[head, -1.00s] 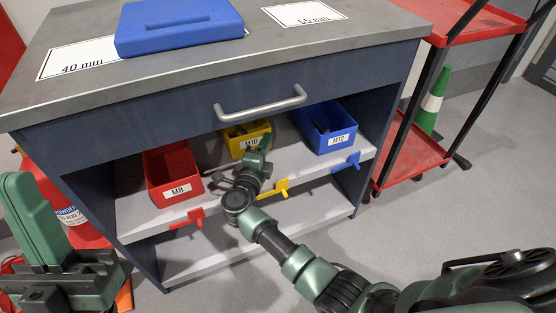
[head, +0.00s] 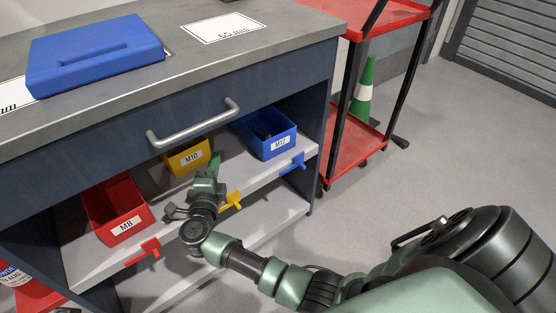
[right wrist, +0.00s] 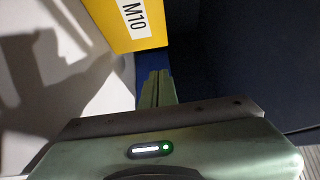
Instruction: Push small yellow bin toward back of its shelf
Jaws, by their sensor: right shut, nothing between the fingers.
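The small yellow bin (head: 186,158), labelled M10, stands on the upper shelf (head: 185,191) of the workbench, between a red bin and a blue bin. Its front wall also shows at the top of the right wrist view (right wrist: 120,22). My right gripper (head: 213,163) is shut and empty, close to the bin's front right corner in the head view. In the right wrist view its closed fingers (right wrist: 158,88) lie just off the bin's lower edge; I cannot tell whether they touch it. My left gripper is not in view.
The red M8 bin (head: 119,209) is left and the blue M12 bin (head: 266,134) right. Red, yellow (head: 230,201) and blue clips sit on the shelf edge. The drawer handle (head: 195,124) juts out above.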

